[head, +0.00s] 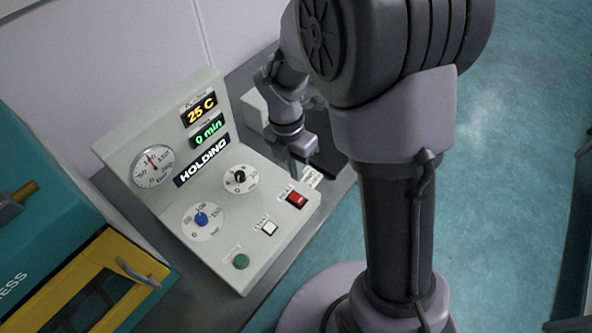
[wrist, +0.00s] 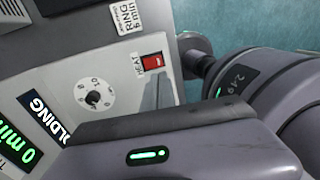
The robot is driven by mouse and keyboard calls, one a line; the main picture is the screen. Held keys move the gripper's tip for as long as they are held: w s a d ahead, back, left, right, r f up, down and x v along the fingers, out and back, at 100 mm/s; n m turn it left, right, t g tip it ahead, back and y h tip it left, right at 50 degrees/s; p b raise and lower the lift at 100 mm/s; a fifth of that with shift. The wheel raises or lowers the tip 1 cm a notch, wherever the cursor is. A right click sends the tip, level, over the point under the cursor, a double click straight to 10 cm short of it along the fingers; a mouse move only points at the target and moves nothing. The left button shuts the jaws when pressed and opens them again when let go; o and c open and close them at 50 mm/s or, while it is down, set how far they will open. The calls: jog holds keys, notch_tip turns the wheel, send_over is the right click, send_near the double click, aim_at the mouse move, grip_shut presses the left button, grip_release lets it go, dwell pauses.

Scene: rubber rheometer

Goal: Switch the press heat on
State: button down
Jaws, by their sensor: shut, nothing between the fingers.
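The control panel (head: 215,225) stands on the bench with a red rocker switch (head: 297,199) near its right edge. In the wrist view the red switch (wrist: 153,62) has a "HEAT" label beside it. The switch looks unlit; its exact position is too small to tell. My gripper (head: 293,171) is shut and empty, pointing down just above and behind the switch in the head view. It appears apart from the switch. In the wrist view, grey finger shapes (wrist: 158,92) show near the switch. The display (head: 201,109) reads 25 C.
The panel also carries a black dial (head: 239,179), a blue knob (head: 201,219), a white button (head: 269,228), a green button (head: 241,261) and a round gauge (head: 153,166). Other displays read 0 min and HOLDING. A teal and yellow press (head: 100,285) stands at left.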

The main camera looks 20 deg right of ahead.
aim_at(302, 200)
jog(key=f+b, duration=0.1)
jog(key=f, duration=0.2)
jog(key=f+b, duration=0.1)
jog(key=f, duration=0.2)
jog(key=s+f+b, duration=0.1)
jog(key=f, duration=0.2)
jog(key=shift+d+f, duration=0.4)
jog(key=shift+s+f, duration=0.1)
jog(key=shift+f, duration=0.1)
jog(key=shift+w+a+r+p, duration=0.2)
jog(key=shift+w+a+p, duration=0.25)
jog(key=shift+w, duration=0.25)
